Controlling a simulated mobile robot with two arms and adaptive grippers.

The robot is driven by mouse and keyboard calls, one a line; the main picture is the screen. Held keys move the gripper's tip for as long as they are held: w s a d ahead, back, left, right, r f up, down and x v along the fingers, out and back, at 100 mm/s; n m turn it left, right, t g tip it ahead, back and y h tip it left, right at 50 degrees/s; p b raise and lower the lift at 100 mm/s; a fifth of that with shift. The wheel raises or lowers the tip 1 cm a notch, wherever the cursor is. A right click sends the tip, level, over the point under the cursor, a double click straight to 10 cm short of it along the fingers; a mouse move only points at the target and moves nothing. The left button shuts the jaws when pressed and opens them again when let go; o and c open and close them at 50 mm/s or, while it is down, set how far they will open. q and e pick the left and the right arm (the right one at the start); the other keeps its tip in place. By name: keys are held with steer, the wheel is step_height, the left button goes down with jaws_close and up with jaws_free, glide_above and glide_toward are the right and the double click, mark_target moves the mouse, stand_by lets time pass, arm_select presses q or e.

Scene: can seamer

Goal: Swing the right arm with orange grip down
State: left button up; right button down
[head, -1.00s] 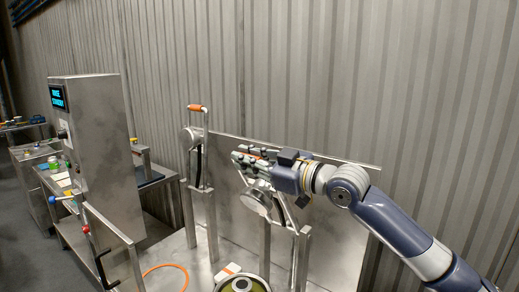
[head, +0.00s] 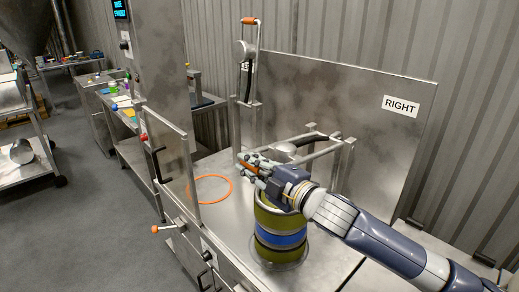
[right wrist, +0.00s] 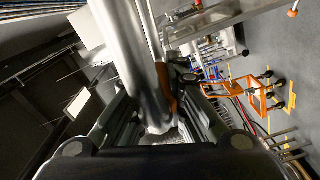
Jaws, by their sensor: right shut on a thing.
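The right swing arm (head: 318,152) is a metal frame with a round seaming head (head: 287,148), hinged on posts at the back near the RIGHT sign. It lies about level, reaching out toward the left front. My right gripper (head: 256,167) is shut on its orange grip (head: 250,168), at the free end. In the right wrist view the orange grip (right wrist: 164,78) shows between the fingers, partly hidden by a metal cylinder. The left swing arm (head: 261,48) stands upright with its orange grip (head: 250,20) on top. My left gripper is not in view.
A green can with a blue band (head: 280,239) stands on the metal table below my right gripper. An orange ring (head: 210,188) lies on the table to the left. A panel with a RIGHT sign (head: 400,106) stands behind. A metal cabinet (head: 160,60) rises at left.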

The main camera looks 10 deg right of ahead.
steer(key=shift+n, duration=0.9)
steer(key=f+b, duration=0.1)
steer(key=f, duration=0.4)
steer(key=shift+s+a+f+b, duration=0.15)
steer(key=shift+a+b, duration=0.05)
steer(key=shift+b, duration=0.2)
steer(key=shift+f, duration=0.15)
steer(key=c, duration=1.6)
jaws_free()
steer(key=shift+f, duration=0.1)
steer(key=shift+o, duration=0.2)
steer(key=shift+r, duration=0.2)
